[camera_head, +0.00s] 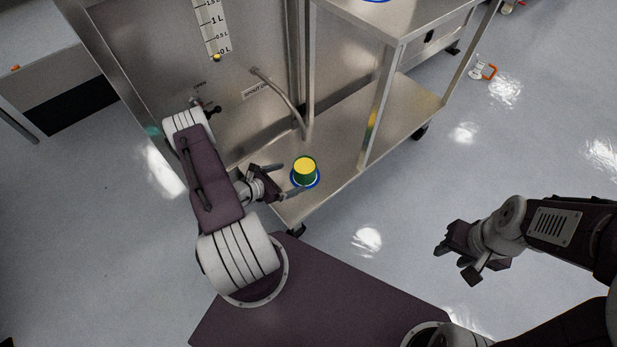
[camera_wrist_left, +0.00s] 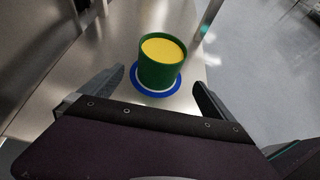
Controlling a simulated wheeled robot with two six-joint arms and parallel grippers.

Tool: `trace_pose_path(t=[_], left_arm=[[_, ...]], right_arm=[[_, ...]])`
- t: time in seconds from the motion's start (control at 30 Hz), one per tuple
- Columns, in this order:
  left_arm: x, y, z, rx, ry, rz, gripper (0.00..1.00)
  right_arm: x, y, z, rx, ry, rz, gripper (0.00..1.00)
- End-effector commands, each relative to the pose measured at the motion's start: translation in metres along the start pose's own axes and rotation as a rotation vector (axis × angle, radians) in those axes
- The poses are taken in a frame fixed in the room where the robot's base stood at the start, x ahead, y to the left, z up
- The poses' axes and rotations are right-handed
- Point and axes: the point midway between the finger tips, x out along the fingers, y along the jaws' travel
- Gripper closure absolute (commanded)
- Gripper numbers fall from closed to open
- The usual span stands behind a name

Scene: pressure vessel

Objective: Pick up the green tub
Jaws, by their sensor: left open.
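The green tub (camera_head: 304,173), filled with something yellow, stands upright on a blue ring marking (camera_head: 313,184) on the cart's lower shelf. In the left wrist view the tub (camera_wrist_left: 162,70) is ahead of the open fingers, on the same blue ring (camera_wrist_left: 178,88). My left gripper (camera_head: 284,178) is open, with its fingers pointing toward the tub; in the left wrist view its fingers (camera_wrist_left: 160,92) are on either side of the view, and I see no contact. My right gripper (camera_head: 455,260) is away to the right over the floor, with its fingers apart and nothing between them.
The metal shelf (camera_head: 345,135) has a thin upright post (camera_head: 378,115) behind and right of the tub. A curved spout pipe (camera_head: 283,98) hangs from the steel vessel panel behind it. A volume scale (camera_head: 213,28) is on the panel.

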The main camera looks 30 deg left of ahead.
Motion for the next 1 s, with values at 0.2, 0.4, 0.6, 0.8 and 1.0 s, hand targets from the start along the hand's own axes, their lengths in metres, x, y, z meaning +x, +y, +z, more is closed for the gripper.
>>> trace_pose_path(t=[0.2, 0.4, 0.6, 0.8, 1.0], left_arm=[[0.026, -0.002, -0.002, 0.006, 0.0, -0.007, 0.0], [0.039, -0.001, 0.002, 0.002, 0.001, -0.004, 0.0], [0.07, 0.002, -0.005, 0.008, 0.0, -0.008, 0.0], [0.091, 0.002, 0.0, 0.004, 0.001, -0.006, 0.0], [0.09, 0.003, 0.002, 0.002, 0.002, -0.005, 0.0]], right_arm=[[0.017, 0.0, 0.002, 0.0, 0.0, 0.0, 0.6], [0.021, 0.0, 0.002, 0.0, 0.0, 0.0, 0.6], [0.051, 0.001, 0.005, 0.0, 0.0, 0.0, 0.6], [0.059, 0.001, 0.006, 0.0, 0.0, 0.0, 0.6], [0.057, 0.001, 0.006, 0.0, 0.0, 0.0, 0.6]])
